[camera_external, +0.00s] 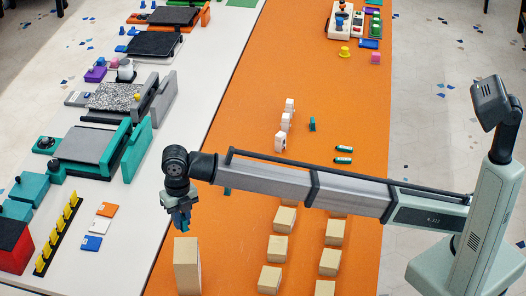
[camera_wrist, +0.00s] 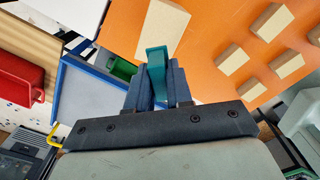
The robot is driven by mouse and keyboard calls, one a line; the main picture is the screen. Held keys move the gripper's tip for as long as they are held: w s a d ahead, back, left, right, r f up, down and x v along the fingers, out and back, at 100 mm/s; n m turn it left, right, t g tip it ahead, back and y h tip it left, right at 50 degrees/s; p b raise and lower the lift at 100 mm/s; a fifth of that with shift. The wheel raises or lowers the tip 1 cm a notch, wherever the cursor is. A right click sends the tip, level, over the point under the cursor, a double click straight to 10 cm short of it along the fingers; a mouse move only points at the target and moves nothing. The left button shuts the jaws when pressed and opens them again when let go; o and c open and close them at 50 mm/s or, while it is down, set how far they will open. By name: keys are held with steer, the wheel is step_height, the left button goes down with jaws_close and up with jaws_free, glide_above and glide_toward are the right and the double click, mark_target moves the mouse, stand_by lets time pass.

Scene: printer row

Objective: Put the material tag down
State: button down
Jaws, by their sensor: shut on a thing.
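My gripper (camera_external: 182,222) hangs over the left part of the orange strip, near the tall tan block. It also shows in the wrist view (camera_wrist: 158,88), shut on a teal piece (camera_wrist: 156,60), which I take for the material tag. The tag sticks out upright between the two dark blue fingers, and its lower part is hidden by them.
The tall tan block (camera_external: 187,268) stands below my gripper. Several smaller tan blocks (camera_external: 275,248) stand to its right. Orange, white and blue cards (camera_external: 91,243) and a black strip with yellow tags (camera_external: 60,230) lie on the white surface (camera_external: 130,250) at left. Printers line its back.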

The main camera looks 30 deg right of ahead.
mark_target(185, 250)
steer(key=shift+f, duration=4.7)
steer(key=shift+f, duration=0.15)
steer(key=c, duration=1)
jaws_free()
step_height(185, 250, up, 12)
steer(key=shift+r, duration=0.15)
